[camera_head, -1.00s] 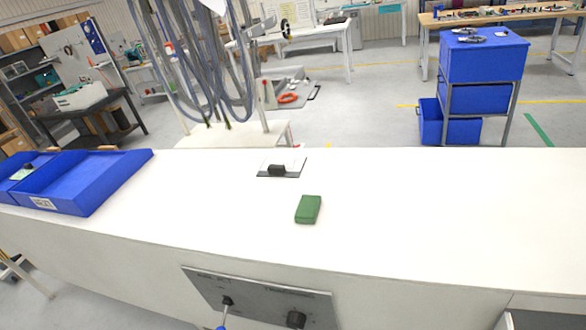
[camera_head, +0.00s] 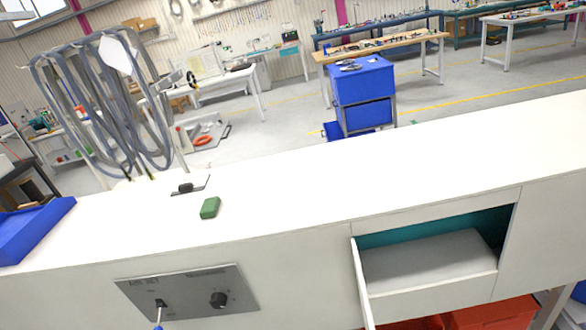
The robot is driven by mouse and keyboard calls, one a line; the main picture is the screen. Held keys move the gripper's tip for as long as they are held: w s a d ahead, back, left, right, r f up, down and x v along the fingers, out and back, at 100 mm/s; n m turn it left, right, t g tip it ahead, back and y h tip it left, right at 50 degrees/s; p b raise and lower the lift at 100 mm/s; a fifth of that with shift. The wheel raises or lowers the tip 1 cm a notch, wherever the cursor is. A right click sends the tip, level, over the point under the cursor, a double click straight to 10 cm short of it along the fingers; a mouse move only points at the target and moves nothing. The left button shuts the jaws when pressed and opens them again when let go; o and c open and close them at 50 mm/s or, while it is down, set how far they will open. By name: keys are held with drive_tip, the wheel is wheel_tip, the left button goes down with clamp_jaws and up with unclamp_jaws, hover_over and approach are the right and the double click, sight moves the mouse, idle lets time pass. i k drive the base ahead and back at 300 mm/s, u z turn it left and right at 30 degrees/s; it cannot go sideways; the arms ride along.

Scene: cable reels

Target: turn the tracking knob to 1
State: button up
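A grey control panel (camera_head: 188,283) is set in the front face of the white counter, at the lower left. On its right half is a round black knob (camera_head: 218,299). A label strip above the knob is too small to read, and I cannot tell which mark the knob points at. My gripper is not in view, and nothing is seen touching the knob.
The white counter top (camera_head: 330,180) holds a green block (camera_head: 210,208), a black item on a small plate (camera_head: 186,187) and a blue tray (camera_head: 35,226) at left. Red bins (camera_head: 490,316) are below.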

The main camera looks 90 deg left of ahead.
sight(218, 300)
drive_tip(key=u, duration=0.25)
drive_tip(key=k, duration=0.2)
drive_tip(key=u, duration=2.45)
